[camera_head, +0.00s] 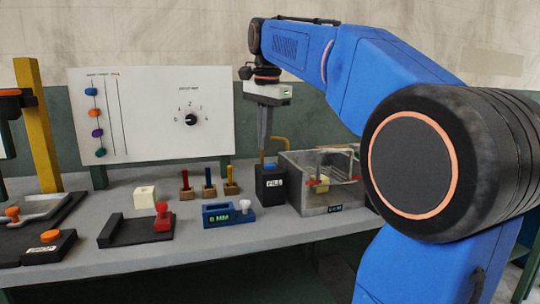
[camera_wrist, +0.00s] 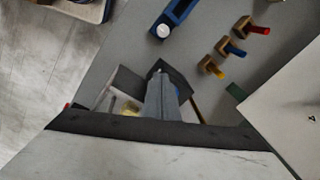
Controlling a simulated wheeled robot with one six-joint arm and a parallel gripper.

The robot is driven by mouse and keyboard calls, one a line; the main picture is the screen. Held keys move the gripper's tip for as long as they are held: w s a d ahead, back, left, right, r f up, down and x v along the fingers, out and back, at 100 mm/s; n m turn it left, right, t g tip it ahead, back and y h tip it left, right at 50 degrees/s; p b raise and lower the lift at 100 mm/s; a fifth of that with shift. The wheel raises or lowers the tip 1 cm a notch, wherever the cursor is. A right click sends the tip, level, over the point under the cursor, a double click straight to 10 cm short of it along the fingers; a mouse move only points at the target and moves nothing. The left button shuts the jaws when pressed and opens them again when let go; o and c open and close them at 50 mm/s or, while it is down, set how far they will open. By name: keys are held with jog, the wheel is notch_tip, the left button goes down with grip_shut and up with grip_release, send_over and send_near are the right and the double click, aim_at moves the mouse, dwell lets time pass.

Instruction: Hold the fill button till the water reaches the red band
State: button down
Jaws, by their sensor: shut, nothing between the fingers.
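The fill button is a blue cap (camera_head: 270,166) on a black box marked FILL (camera_head: 270,186). My gripper (camera_head: 262,156) is shut and empty, pointing down at the top of this box. Its tips overlap the button's left side; I cannot tell if they touch it. In the wrist view my gripper (camera_wrist: 157,72) covers part of the black box (camera_wrist: 176,77). A clear tank (camera_head: 330,203) stands right of the box, with red marks (camera_head: 314,182) and a pale yellow block (camera_head: 322,186) inside. The water level is not clear.
A blue gauge reading 6 MM (camera_head: 217,218) stands left of the fill box. Behind it are several small coloured pegs in wooden holders (camera_head: 208,190). A cream block (camera_head: 145,196) and a red-knobbed press (camera_head: 135,232) are further left. A white dial panel (camera_head: 160,150) stands behind.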

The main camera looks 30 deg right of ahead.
aim_at(270, 164)
jog(key=w+d+r+m+g, duration=0.1)
jog(key=w+d+r+m, duration=0.5)
jog(key=shift+w+d+r, duration=0.2)
jog(key=shift+w+r, duration=0.15)
jog(key=shift+r, duration=0.05)
jog(key=shift+f, duration=0.15)
jog(key=f, duration=1.3)
jog(key=shift+w+f, duration=0.2)
jog(key=shift+f, duration=0.2)
